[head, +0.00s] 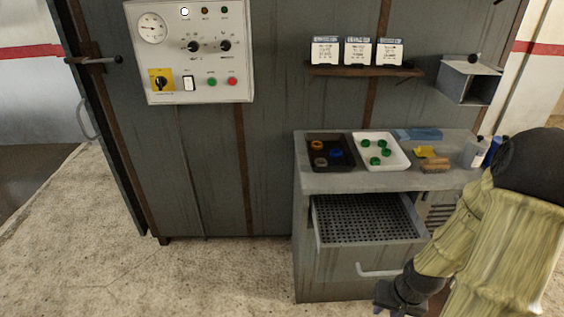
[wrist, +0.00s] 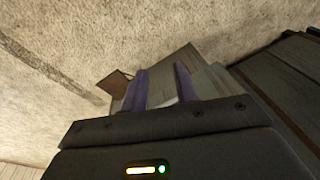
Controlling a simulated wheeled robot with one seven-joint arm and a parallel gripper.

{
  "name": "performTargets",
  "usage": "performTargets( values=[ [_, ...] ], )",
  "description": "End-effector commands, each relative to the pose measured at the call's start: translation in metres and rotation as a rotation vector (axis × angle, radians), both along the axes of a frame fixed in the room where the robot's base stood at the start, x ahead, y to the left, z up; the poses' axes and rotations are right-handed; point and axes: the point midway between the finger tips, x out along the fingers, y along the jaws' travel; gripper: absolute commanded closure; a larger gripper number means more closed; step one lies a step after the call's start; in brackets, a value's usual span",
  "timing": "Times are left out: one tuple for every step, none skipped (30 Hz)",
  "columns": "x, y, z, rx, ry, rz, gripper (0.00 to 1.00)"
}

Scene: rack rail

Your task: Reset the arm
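My arm reaches in from the right of the head view, and my gripper (head: 384,307) is low at the bottom edge, in front of the workbench and just below the open drawer's pale handle (head: 380,271). In the wrist view my gripper's two purple fingers (wrist: 161,86) stand apart. No held object can be made out between them. Behind them is a pale grey-brown surface that I cannot identify for sure. The drawer (head: 325,243) is pulled out and has a perforated bottom.
The workbench (head: 312,181) carries a black tray (head: 342,163) and a white tray (head: 402,157) with small rings, a yellow item, a brush and bottles. A control panel (head: 190,90), a shelf (head: 365,71) with boxes and a grey bracket (head: 467,83) are on the wall. The floor at left is clear.

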Motion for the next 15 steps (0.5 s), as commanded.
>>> performTargets(
  values=[
    [0.004,0.006,0.018,-0.031,-0.004,0.032,0.7],
    [0.006,0.009,0.026,-0.046,-0.005,0.048,0.7],
    [0.008,0.014,0.036,-0.064,-0.005,0.066,0.7],
    [0.009,0.018,0.044,-0.077,-0.006,0.08,0.7],
    [0.01,0.022,0.052,-0.088,-0.008,0.092,0.7],
    [0.011,0.028,0.063,-0.102,-0.012,0.112,0.7],
    [0.012,0.033,0.071,-0.112,-0.017,0.123,0.7],
    [0.013,0.038,0.079,-0.12,-0.02,0.137,0.7],
    [0.013,0.044,0.09,-0.13,-0.028,0.153,0.7],
    [0.013,0.05,0.098,-0.135,-0.033,0.166,0.7],
    [0.013,0.055,0.106,-0.139,-0.039,0.178,0.7],
    [0.013,0.063,0.117,-0.143,-0.048,0.194,0.7],
    [0.012,0.069,0.125,-0.146,-0.055,0.208,0.7],
    [0.012,0.074,0.133,-0.146,-0.062,0.219,0.7],
    [0.01,0.082,0.143,-0.145,-0.072,0.235,0.7]
  ],
)
